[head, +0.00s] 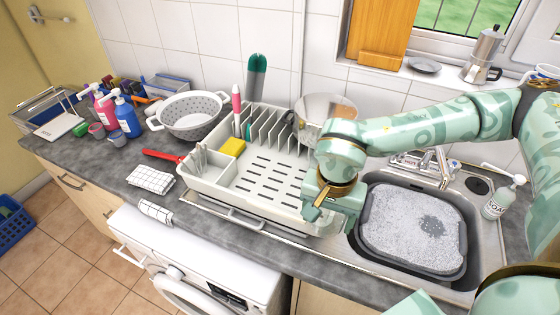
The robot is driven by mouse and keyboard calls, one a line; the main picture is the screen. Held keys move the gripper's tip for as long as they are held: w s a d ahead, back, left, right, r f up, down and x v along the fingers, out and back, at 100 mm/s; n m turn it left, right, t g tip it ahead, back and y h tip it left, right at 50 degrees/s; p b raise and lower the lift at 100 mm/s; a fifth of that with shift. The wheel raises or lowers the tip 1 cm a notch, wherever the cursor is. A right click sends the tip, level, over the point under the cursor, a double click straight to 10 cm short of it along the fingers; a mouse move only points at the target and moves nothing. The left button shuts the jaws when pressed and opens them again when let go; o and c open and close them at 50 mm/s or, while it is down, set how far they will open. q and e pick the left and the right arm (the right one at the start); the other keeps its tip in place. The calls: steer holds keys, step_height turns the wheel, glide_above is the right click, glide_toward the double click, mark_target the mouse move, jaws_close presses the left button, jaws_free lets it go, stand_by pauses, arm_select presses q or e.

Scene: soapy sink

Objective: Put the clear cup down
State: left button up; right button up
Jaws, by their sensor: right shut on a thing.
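My right gripper (316,208) hangs over the right end of the white dish rack (218,190), close to the sink's left edge. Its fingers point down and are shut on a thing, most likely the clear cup. The cup is see-through or hidden behind the gripper, and I cannot make out its outline or whether it touches the rack. The rack's slotted floor is bare in the middle. My left gripper is not in view.
The rack holds a yellow sponge (232,147), a pink-topped bottle (236,103) and upright dividers. A sink basin (461,265) of suds lies right, with a soap bottle (497,200) beside it. A colander (188,114) and a shiny pot (325,108) stand behind.

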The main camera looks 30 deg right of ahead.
steer(key=w+d+f, duration=0.1)
steer(key=w+f, duration=0.2)
steer(key=w, duration=0.1)
steer(key=w+d+f, duration=0.1)
steer(key=w+f, duration=0.2)
steer(key=w, duration=0.1)
steer(key=w+d+f+b, duration=0.1)
steer(key=w+f, duration=0.2)
steer(key=w, duration=0.2)
steer(key=shift+w+d+f, duration=0.1)
steer(key=shift+w+f, duration=0.1)
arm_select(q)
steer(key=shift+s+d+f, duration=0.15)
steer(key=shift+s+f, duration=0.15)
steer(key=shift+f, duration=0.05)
arm_select(e)
steer(key=shift+w+f, duration=0.15)
steer(key=shift+f, duration=1.55)
steer(key=shift+f, duration=0.1)
steer(key=o, duration=1.1)
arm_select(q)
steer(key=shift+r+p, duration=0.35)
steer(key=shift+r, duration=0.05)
arm_select(e)
step_height(320, 180, up, 12)
steer(key=shift+r, duration=0.1)
